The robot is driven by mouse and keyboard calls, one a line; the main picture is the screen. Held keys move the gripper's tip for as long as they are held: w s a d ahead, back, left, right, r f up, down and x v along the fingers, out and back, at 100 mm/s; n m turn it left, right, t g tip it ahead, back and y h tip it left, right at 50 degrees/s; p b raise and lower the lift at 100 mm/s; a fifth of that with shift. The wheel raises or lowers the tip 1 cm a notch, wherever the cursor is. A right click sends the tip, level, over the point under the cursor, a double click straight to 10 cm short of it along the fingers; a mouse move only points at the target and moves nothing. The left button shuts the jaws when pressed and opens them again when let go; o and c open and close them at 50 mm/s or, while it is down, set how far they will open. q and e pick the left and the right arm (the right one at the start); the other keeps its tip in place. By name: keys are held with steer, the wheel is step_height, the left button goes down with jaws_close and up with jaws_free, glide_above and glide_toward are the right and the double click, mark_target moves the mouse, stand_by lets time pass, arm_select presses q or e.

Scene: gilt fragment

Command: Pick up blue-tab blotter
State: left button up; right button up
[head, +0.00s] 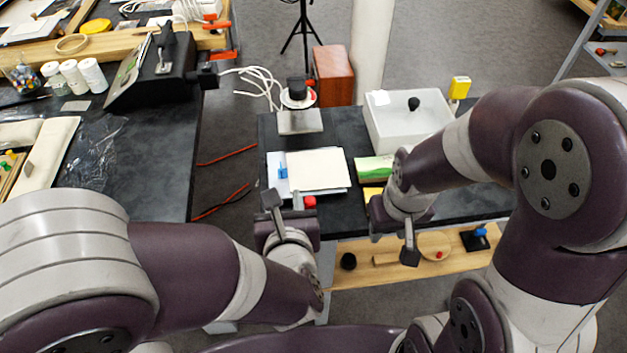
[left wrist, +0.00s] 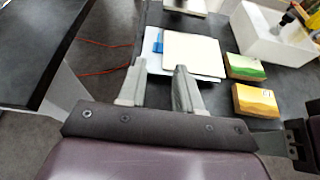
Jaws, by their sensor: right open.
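The blue-tab blotter (head: 318,168) appears as a flat cream pad over white sheets on the dark bench, with a blue tab (head: 283,173) at its left edge. It also shows in the left wrist view (left wrist: 195,50), beyond my fingertips. My left gripper (head: 285,198) is at the bench's front edge, just in front of the blotter. Its two fingers stand apart with nothing held between them; whether they touch the sheets I cannot tell. My right gripper (head: 405,208) is open to the right of the blotter, near the front edge, partly hidden by its own arm.
A green-and-white block (head: 374,168) lies right of the blotter, with a yellow-orange block (left wrist: 256,101) nearer. A white tray (head: 408,125) stands behind. A red item (head: 309,202) sits by my left gripper. A lower wooden shelf (head: 350,276) holds small items. Another dark table (head: 150,170) is left.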

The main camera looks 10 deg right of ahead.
mark_target(281, 170)
arm_select(q)
steer(key=p+x, duration=0.1)
steer(key=x, duration=1.1)
steer(key=shift+w+a, duration=0.1)
steer(key=shift+w, duration=0.15)
steer(key=shift+s, duration=0.1)
jaws_close()
